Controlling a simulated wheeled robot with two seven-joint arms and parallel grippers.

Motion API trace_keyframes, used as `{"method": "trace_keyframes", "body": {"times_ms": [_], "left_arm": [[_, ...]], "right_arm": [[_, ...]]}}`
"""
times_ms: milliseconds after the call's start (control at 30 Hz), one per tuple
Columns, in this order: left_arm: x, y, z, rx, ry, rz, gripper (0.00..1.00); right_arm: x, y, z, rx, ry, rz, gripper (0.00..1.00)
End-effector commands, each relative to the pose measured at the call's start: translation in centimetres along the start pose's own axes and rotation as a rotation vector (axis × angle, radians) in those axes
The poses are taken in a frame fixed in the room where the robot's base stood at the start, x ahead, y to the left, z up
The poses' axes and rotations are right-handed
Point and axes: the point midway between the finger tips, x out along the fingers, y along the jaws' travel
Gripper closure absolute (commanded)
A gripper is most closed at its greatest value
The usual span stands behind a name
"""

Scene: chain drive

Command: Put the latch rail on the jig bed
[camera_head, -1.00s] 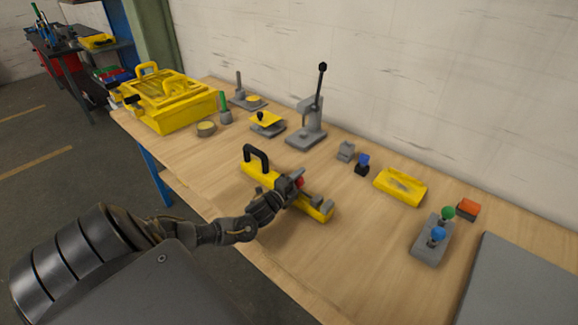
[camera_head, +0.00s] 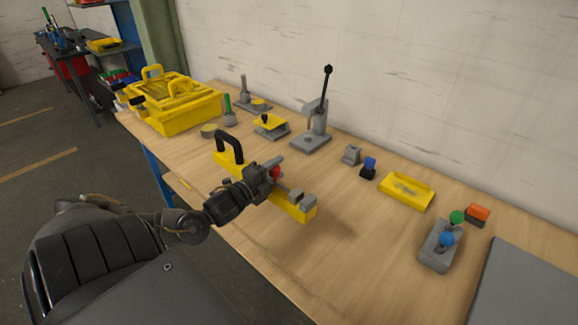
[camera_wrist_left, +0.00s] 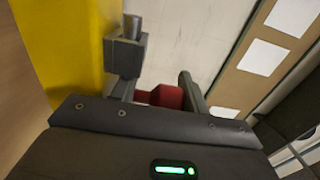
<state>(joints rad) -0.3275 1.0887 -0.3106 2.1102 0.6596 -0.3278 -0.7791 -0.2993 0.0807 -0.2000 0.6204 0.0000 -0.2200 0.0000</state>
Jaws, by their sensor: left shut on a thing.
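The latch rail, a long yellow bar (camera_head: 292,208) with a black arched handle, grey latch blocks and a red part, hangs tilted above the bench, its shadow to the right. My left gripper (camera_head: 272,173) is shut on it near its middle, by the red part. In the left wrist view the yellow bar (camera_wrist_left: 65,45) fills the upper left, with a grey block (camera_wrist_left: 125,52) and the red part (camera_wrist_left: 166,97) beside a finger. The exact contact is partly hidden. A flat grey slab (camera_head: 525,290) lies at the right; I cannot tell whether it is the jig bed. My right gripper is out of view.
The wooden bench holds a yellow crate (camera_head: 175,118), a lever press (camera_head: 312,138), a yellow tray (camera_head: 407,191) and a grey block with green and blue knobs (camera_head: 438,258). Small grey, blue and orange blocks stand along the back. The front middle of the bench (camera_head: 350,270) is clear.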

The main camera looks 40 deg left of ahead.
Motion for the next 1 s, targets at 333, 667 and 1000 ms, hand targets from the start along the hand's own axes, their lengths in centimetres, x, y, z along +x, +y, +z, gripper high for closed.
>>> {"method": "trace_keyframes", "body": {"times_ms": [333, 667, 1000], "left_arm": [[-2.1, -1.1, 0.3, 0.002, -0.001, -0.004, 1.0], [-2.7, -0.1, -1.1, -0.01, -0.028, -0.005, 1.0], [-3.0, 1.4, -12.8, -0.02, -0.051, -0.011, 1.0]], "right_arm": [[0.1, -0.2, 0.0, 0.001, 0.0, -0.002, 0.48], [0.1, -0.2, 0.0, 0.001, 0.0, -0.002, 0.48], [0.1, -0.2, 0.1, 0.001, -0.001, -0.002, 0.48]]}}
